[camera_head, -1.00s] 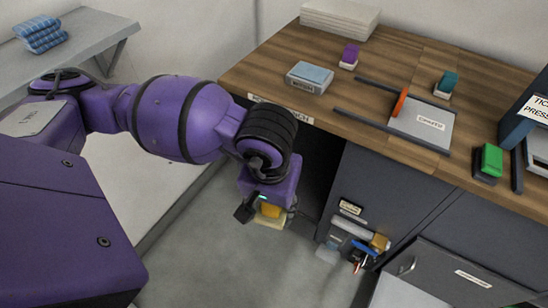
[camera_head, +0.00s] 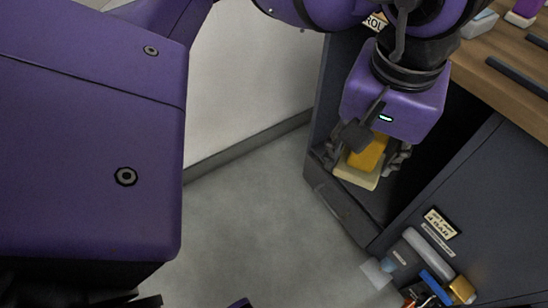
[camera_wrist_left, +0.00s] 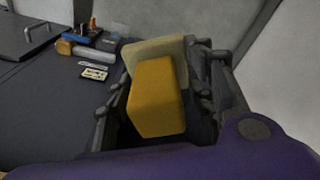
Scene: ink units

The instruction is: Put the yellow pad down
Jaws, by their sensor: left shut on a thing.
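The yellow pad (camera_head: 368,152) is a yellow block with a pale cream slab on its lower side. My left gripper (camera_head: 361,163) is shut on it, with a dark finger on each side, and points down. In the head view the pad appears over the dark open bay (camera_head: 375,203) under the counter; I cannot tell whether it touches anything below. In the left wrist view the yellow block (camera_wrist_left: 155,97) sits between the fingers, with the cream slab beyond it. My right gripper is not in view.
The wooden counter (camera_head: 500,85) overhangs at the upper right. A grey cabinet front (camera_head: 475,195) borders the bay on the right, with a holder of small tools (camera_head: 430,285) on it. Grey floor (camera_head: 260,220) lies clear to the left, beside a white wall panel (camera_head: 255,85).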

